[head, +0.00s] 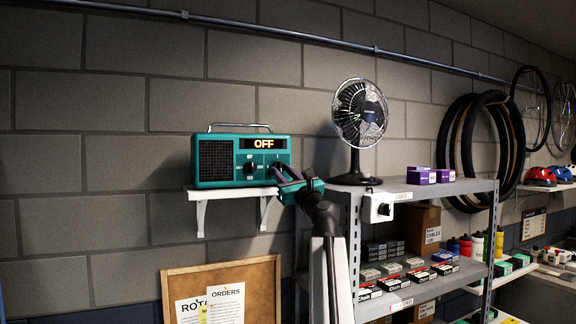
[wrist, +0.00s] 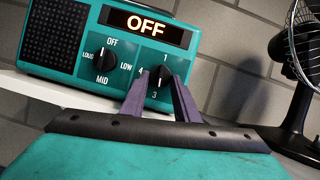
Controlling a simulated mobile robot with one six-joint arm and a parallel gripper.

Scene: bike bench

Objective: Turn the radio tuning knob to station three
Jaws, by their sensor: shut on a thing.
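The teal radio (head: 213,183) stands on a small white wall shelf; its display (head: 263,143) reads OFF. It also fills the upper left of the wrist view (wrist: 64,68). The black tuning knob (wrist: 158,75) is at the right of its front, with 1 above, 4 at left and 3 below; the right-hand mark is hidden by a finger. My gripper (wrist: 159,84) is shut on this knob, one purple finger at each side. In the head view my gripper (head: 284,172) covers most of the knob.
A second black knob (wrist: 104,60), marked OFF, LOW, MID and LOUD, sits just left. The white shelf (head: 232,193) runs under the radio. A black fan (head: 360,115) stands to the right on a metal rack (head: 420,187) holding several boxes.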

